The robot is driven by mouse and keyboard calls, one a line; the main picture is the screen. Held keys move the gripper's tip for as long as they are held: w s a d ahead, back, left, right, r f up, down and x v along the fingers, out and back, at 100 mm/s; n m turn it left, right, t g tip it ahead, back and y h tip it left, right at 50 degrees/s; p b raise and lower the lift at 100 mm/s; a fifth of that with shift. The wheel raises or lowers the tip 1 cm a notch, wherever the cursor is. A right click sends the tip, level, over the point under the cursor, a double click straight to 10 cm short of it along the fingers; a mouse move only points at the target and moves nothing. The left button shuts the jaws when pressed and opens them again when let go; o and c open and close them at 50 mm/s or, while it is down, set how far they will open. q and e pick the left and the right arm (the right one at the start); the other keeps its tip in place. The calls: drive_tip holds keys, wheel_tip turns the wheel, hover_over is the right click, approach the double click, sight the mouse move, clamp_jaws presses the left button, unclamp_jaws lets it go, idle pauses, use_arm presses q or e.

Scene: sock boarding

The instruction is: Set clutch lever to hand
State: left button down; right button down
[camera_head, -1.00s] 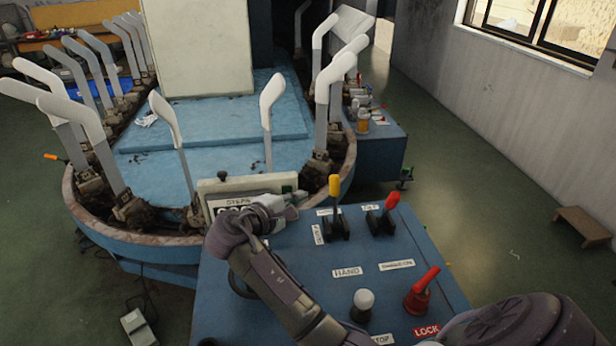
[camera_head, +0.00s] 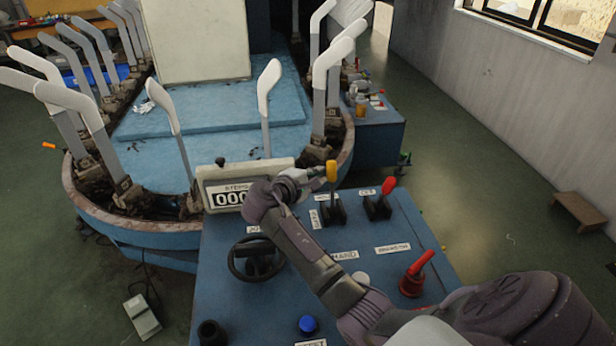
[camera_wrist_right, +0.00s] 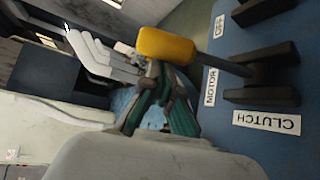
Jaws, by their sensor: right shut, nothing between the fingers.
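The clutch lever has a yellow knob (camera_head: 332,172) on a dark slotted base (camera_head: 333,212), beside the CLUTCH and MOTOR labels. It stands close to upright. A HAND label (camera_head: 344,255) lies on the near side of it. My right gripper (camera_head: 316,173) is shut and empty, at the left of the yellow knob. In the right wrist view the fingertips (camera_wrist_right: 160,88) are right beside the yellow knob (camera_wrist_right: 166,45); I cannot tell whether they touch it. The CLUTCH label (camera_wrist_right: 267,121) shows there too. My left gripper is out of view.
A red-knobbed lever (camera_head: 388,186) stands right of the clutch lever. The blue panel also carries a red handle (camera_head: 414,274), a handwheel (camera_head: 240,262), a blue button (camera_head: 307,324) and a step counter (camera_head: 229,197). White sock boards (camera_head: 268,88) stand behind.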

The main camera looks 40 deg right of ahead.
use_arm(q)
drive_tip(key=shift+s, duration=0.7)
use_arm(e)
drive_tip(key=shift+w+d+f, duration=0.1)
drive_tip(key=shift+d, duration=0.4)
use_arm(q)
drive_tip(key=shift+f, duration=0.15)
